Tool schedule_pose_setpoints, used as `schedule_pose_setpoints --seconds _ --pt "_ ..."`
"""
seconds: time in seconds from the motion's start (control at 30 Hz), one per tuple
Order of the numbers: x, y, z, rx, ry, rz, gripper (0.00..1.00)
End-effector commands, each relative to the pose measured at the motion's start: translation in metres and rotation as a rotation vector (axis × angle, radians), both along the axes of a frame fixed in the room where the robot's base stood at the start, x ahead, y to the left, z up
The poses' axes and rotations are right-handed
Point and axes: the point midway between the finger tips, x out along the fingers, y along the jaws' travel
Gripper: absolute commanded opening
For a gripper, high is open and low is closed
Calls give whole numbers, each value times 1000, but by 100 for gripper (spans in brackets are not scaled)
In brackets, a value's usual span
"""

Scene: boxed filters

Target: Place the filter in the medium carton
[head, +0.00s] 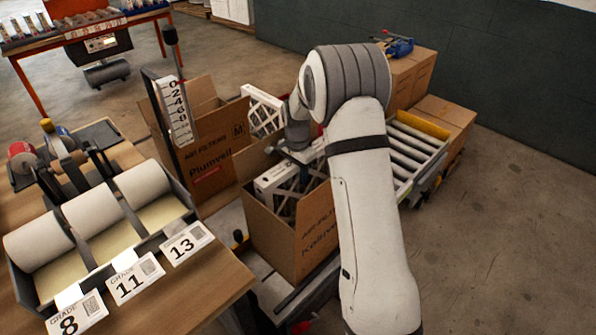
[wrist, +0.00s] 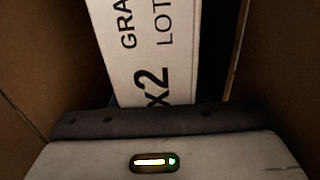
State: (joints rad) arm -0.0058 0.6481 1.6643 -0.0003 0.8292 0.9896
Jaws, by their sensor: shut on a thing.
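A white-framed filter with a lattice face (head: 276,180) stands in the near open carton (head: 277,233), printed "AIR FILTERS". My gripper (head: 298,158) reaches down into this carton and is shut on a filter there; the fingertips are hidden. In the wrist view a white filter edge (wrist: 150,50) with black print, "x2" and "LOT", lies past the gripper body, between brown carton walls. The medium carton (head: 208,165), marked "M" and "Plumvell", stands open behind and to the left. Another white lattice filter (head: 262,112) shows at its right side.
A roller conveyor (head: 416,153) lies right of my arm, with stacked boxes (head: 409,76) behind it. At left a wooden bench (head: 215,262) holds paper rolls (head: 93,213) with grade cards. A post with a number scale (head: 174,112) stands close to the medium carton's left.

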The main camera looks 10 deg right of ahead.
Motion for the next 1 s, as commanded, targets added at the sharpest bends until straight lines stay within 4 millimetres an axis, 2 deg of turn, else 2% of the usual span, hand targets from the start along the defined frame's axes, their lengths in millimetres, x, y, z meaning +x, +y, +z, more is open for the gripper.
schedule_pose_setpoints --seconds 0.07,0.1,0.33,0.67,0.83,1.0 --pt "0 0 0 1 -1 0 2" --pt "0 0 0 0 0 0 42" --pt "0 0 0 0 0 1 61" --pt "0 1 5 0 -1 1 62" --pt "1 1 27 0 -4 2 62" --pt "1 1 67 0 -6 2 62"
